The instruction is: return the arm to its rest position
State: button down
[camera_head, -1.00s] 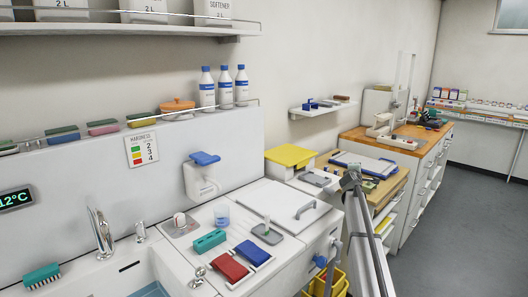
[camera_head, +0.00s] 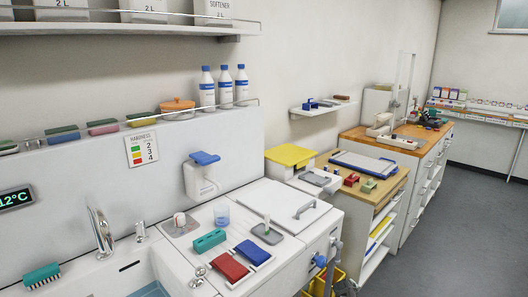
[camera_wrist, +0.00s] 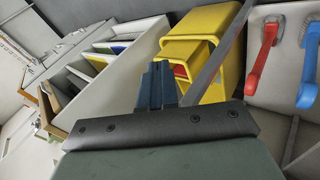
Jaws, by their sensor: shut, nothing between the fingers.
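My gripper (camera_wrist: 158,72) shows in the wrist view as dark blue fingers beyond a dark bolted plate. The fingers are together with nothing between them. They point over the floor side of the counters, with yellow bins (camera_wrist: 205,25) behind them. My arm and gripper are not clearly visible in the head view.
The yellow bins (camera_head: 338,277) stand low beside the white counter. An open-shelved wooden-topped cabinet (camera_head: 399,184) is to their right; its shelves also show in the wrist view (camera_wrist: 130,50). Red (camera_wrist: 264,48) and blue (camera_wrist: 308,65) handles are close at right. The floor (camera_head: 450,230) is clear.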

jog(key=s+a+f+m+g+y, duration=0.15)
jog(key=s+a+f, duration=0.3)
jog(key=s, duration=0.45)
jog(key=s+a+f+m+g, duration=0.1)
jog(key=s+a+f+g, duration=0.3)
jog(key=s, duration=0.5)
jog(key=s+a+f+m+g+y, duration=0.1)
jog(key=s+a+f, duration=0.1)
jog(key=s+f, duration=0.5)
jog(key=s+a+m+g, duration=0.1)
jog(key=s+a+g, duration=0.1)
jog(key=s, duration=0.9)
jog(key=s+a+r+m+g+y, duration=0.1)
jog(key=s+a, duration=0.3)
jog(key=s, duration=0.7)
jog(key=s+a+m+g+y, duration=0.1)
jog(key=s+a+g, duration=0.2)
jog(key=s, duration=0.8)
jog(key=shift+s+a+r+g, duration=0.2)
jog(key=shift+a+r+g, duration=0.1)
jog(key=shift+g, duration=0.25)
jog(key=shift+y, duration=0.25)
